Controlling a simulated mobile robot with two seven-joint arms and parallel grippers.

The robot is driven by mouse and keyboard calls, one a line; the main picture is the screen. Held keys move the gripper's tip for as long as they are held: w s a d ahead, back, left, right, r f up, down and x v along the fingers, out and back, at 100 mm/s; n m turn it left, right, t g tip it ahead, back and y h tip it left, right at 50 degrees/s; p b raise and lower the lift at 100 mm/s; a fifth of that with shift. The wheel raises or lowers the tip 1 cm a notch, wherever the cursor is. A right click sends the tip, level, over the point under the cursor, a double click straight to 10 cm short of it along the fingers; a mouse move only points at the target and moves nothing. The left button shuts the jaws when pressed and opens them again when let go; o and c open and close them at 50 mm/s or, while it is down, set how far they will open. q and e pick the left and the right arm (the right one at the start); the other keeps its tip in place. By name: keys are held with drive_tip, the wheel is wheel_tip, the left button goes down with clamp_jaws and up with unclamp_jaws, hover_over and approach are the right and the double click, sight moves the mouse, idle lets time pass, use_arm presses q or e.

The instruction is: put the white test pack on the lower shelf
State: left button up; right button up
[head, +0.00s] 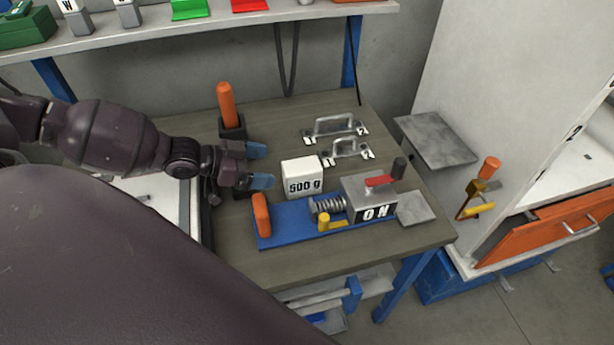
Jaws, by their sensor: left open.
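A white block marked "500 g" (302,177) stands on the workbench (330,112), behind the blue fixture. It is the only white pack-like thing I can make out on the bench. My left gripper (260,166) is open, its two blue-tipped fingers pointing right towards the block. It is just left of the block, with a small gap between them, and nothing shows between the fingers. A lower shelf (375,279) shows in part under the bench; the rest is hidden by the bench top and my own dark body. My right gripper is not in view.
A blue fixture (290,237) with a spring and a box marked "ON" lies in front of the block. Metal handles (335,125) are behind it. An orange-handled tool (226,105) stands upright behind my gripper. An open orange drawer (545,240) is at right.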

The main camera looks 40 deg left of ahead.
sight(298, 166)
use_arm(q)
drive_tip(key=x, duration=0.4)
drive_tip(key=shift+r, duration=0.1)
drive_tip(key=shift+b+x, duration=0.5)
drive_tip(key=shift+x, duration=2.1)
drive_tip(key=shift+w+r, duration=0.15)
drive_tip(key=shift+c, duration=0.4)
drive_tip(key=c, duration=1.2)
